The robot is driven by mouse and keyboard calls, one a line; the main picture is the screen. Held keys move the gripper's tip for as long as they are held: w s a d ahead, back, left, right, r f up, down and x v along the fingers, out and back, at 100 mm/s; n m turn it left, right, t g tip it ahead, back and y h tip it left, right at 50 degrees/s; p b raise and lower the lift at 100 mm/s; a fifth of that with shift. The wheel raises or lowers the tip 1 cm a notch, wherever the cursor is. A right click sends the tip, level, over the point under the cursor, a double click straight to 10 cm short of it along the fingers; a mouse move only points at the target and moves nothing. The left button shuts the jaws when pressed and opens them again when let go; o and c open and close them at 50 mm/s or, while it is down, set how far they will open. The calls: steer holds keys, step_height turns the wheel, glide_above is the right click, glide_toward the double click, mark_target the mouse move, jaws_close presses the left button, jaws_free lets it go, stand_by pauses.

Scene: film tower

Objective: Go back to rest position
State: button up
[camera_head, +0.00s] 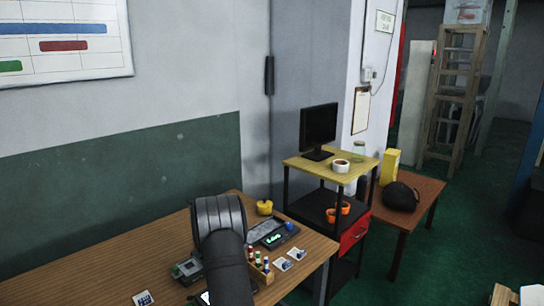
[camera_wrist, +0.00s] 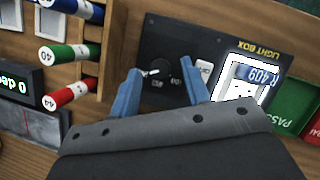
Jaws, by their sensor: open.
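My gripper (camera_wrist: 161,84) shows in the wrist view with its two blue fingers apart. It is over the dark panel of the light box (camera_wrist: 166,45), and no held object shows between the fingers. A dark knob with a small white mark (camera_wrist: 158,72) shows on the panel between them; I cannot tell whether the fingers touch it. A piece labelled R 409 (camera_wrist: 262,76) lies at the white lit pad (camera_wrist: 236,88), right of the fingers. In the head view my dark arm reaches over the wooden desk (camera_head: 95,262), and the fingers are hidden.
In the wrist view a wooden rack (camera_wrist: 89,53) holds red, green and blue capped rolls on the left. A green PASS tray (camera_wrist: 293,105) is at right. In the head view a monitor (camera_head: 319,127) stands on a yellow-topped cart (camera_head: 305,166) right of the desk.

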steer(key=n, duration=0.2)
steer(key=n+t, duration=0.1)
steer(key=n, duration=0.1)
steer(key=n+t, duration=0.1)
steer(key=shift+s+n, duration=0.25)
steer(key=shift+n, duration=0.15)
steer(key=o, duration=1)
steer(key=shift+o, duration=1.3)
steer(key=s+a+r+n+y, duration=0.2)
steer(key=s+a+r+n, duration=0.1)
steer(key=r, duration=0.5)
steer(key=s+a+r+n+y, duration=0.2)
steer(key=s+a+r+n, duration=0.1)
steer(key=r, duration=0.5)
steer(key=shift+s+a+g, duration=0.3)
steer(key=shift+s+g, duration=0.1)
steer(key=shift+s, duration=0.25)
step_height(320, 180, down, 10)
steer(key=shift+n, duration=0.3)
steer(key=shift+r, duration=0.25)
